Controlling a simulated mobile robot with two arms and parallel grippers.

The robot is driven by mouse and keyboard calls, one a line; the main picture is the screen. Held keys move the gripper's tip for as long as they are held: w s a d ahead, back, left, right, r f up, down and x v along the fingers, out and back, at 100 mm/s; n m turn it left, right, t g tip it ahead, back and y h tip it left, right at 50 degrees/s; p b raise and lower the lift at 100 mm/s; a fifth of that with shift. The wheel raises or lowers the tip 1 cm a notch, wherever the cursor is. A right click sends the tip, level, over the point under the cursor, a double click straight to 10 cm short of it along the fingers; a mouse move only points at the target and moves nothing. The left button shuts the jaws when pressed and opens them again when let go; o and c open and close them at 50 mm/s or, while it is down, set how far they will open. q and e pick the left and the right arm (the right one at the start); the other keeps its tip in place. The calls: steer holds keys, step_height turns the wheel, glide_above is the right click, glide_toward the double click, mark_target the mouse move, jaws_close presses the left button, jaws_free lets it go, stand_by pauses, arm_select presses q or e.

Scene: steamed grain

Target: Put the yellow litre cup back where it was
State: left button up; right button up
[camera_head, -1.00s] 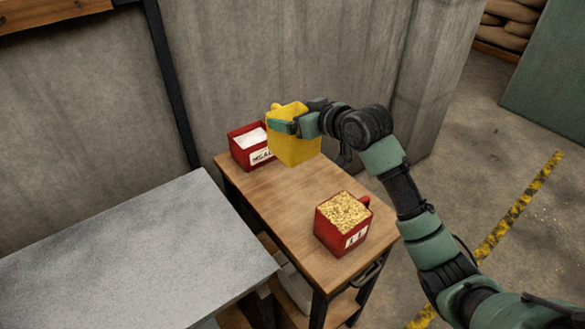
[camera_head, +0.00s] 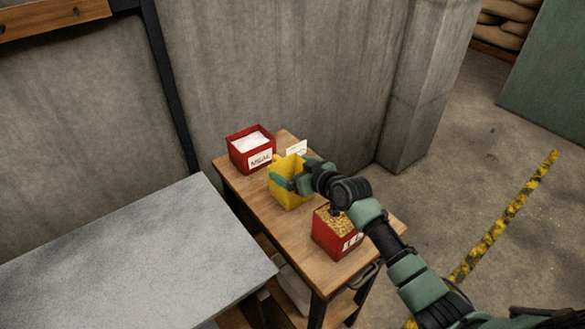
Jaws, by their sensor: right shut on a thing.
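The yellow litre cup (camera_head: 289,196) is at the middle of the wooden table (camera_head: 255,205), upright, between two red containers. My right gripper (camera_head: 291,181) is shut on the cup near its rim, reaching in from the right. The cup's base is at or just above the table top; I cannot tell if it touches. The gripper and wrist hide part of the cup's right side. My left gripper is not in view.
A red box labelled MEAL (camera_head: 250,158) with white contents stands at the back left. A red container of grain (camera_head: 330,237) stands in front, partly hidden by my arm. A small white card (camera_head: 296,148) stands behind the cup. A grey table (camera_head: 130,260) is at left.

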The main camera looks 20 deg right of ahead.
steer(key=shift+f, duration=0.1)
steer(key=o, duration=1.8)
steer(key=shift+c, duration=0.2)
steer(key=b+v, duration=0.1)
steer(key=v, duration=1.1)
